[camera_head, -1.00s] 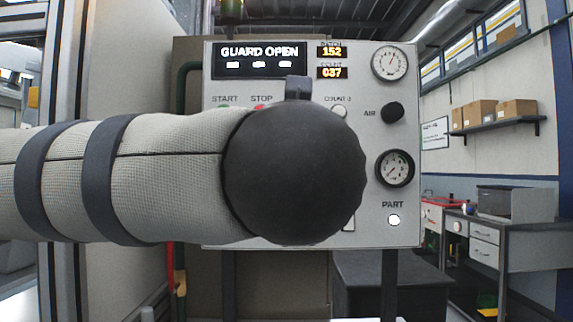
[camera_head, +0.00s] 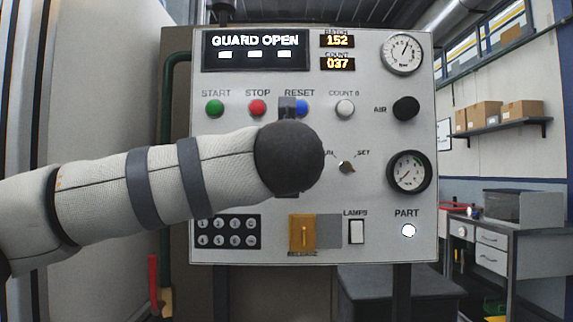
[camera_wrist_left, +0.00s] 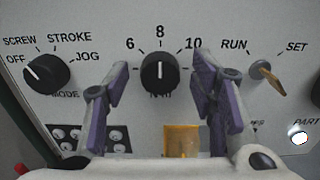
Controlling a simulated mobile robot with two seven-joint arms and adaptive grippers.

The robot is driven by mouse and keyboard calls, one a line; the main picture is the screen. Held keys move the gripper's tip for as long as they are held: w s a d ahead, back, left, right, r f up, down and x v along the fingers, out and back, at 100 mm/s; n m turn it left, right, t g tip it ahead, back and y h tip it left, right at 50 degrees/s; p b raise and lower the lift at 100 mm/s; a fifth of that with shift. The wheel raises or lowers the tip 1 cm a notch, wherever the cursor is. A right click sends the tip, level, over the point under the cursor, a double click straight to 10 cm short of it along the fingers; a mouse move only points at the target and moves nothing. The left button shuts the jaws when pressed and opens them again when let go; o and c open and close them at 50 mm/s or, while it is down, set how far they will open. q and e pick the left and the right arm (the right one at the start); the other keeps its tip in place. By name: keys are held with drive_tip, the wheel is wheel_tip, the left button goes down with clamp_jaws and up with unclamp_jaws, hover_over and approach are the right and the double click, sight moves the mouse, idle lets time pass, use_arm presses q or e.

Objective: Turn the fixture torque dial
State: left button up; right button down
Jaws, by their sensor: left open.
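The torque dial (camera_wrist_left: 160,72) is a round black knob with a white pointer line, in the middle of the left wrist view. Its pointer is upright at the 8, between the marks 6 and 10. The lettering below it is partly hidden. My left gripper (camera_wrist_left: 159,64) is open, with one purple-grey finger on each side of the dial and visible gaps between fingers and knob. In the head view my left arm's dark round end hides the dial and most of the gripper. My right gripper is in neither view.
A mode knob (camera_wrist_left: 47,73) is left of the dial and a RUN/SET key switch (camera_wrist_left: 265,74) right of it. Above are green (camera_head: 214,108), red (camera_head: 257,107) and blue (camera_head: 301,108) buttons. Below are a keypad (camera_head: 226,232) and an amber cover (camera_head: 302,234).

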use_arm(q)
drive_tip(key=c, duration=1.1)
drive_tip(key=shift+m, duration=0.3)
drive_tip(key=shift+d+f+m, duration=0.1)
drive_tip(key=shift+m, duration=4.2)
drive_tip(key=shift+d+f+m, duration=0.1)
drive_tip(key=shift+m, duration=4.2)
drive_tip(key=o, duration=1.1)
